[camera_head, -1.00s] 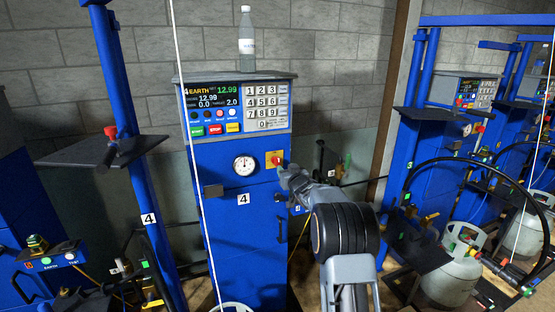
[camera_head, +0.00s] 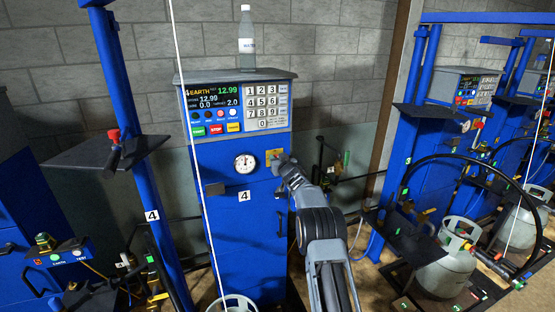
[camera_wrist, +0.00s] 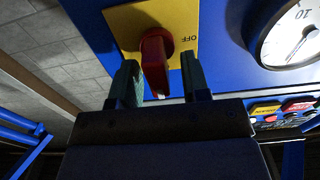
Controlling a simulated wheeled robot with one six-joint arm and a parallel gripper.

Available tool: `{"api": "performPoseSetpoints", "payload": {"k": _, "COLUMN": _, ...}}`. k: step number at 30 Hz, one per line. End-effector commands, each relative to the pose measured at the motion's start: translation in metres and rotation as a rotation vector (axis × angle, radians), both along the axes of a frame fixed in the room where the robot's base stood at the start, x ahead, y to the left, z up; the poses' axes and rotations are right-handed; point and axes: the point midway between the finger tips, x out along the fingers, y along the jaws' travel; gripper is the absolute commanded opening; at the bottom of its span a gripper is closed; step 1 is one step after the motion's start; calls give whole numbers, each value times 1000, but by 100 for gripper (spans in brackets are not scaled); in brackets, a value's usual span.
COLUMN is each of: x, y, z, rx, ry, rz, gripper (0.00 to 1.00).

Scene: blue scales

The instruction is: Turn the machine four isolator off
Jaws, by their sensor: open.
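The machine four cabinet (camera_head: 236,220) is blue and carries a "4" label. Its isolator is a red rotary handle (camera_wrist: 155,62) on a yellow plate (camera_wrist: 191,18); "OFF" is printed on the plate near its right edge in the wrist view. In the head view the yellow plate (camera_head: 269,157) shows only in part, and my arm hides the red handle. My gripper (camera_wrist: 158,85) is open, with one finger on each side of the red handle. It also shows in the head view (camera_head: 280,162) against the plate. I cannot tell whether the fingers touch the handle.
A round gauge (camera_head: 245,163) sits left of the isolator, and it fills the upper right of the wrist view (camera_wrist: 290,32). A keypad and display panel (camera_head: 235,108) is above. A water bottle (camera_head: 246,45) stands on top. A blue post (camera_head: 150,190) stands at left.

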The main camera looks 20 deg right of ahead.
Motion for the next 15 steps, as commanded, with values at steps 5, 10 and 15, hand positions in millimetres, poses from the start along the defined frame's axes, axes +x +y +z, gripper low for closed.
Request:
{"api": "performPoseSetpoints", "payload": {"k": 5, "x": 0, "y": 0, "z": 0, "rx": 0, "ry": 0, "rz": 0, "gripper": 43}}
{"api": "performPoseSetpoints", "payload": {"k": 10, "x": 0, "y": 0, "z": 0, "rx": 0, "ry": 0, "rz": 0, "gripper": 32}}
{"api": "performPoseSetpoints", "payload": {"k": 15, "x": 0, "y": 0, "z": 0, "rx": 0, "ry": 0, "rz": 0, "gripper": 16}}
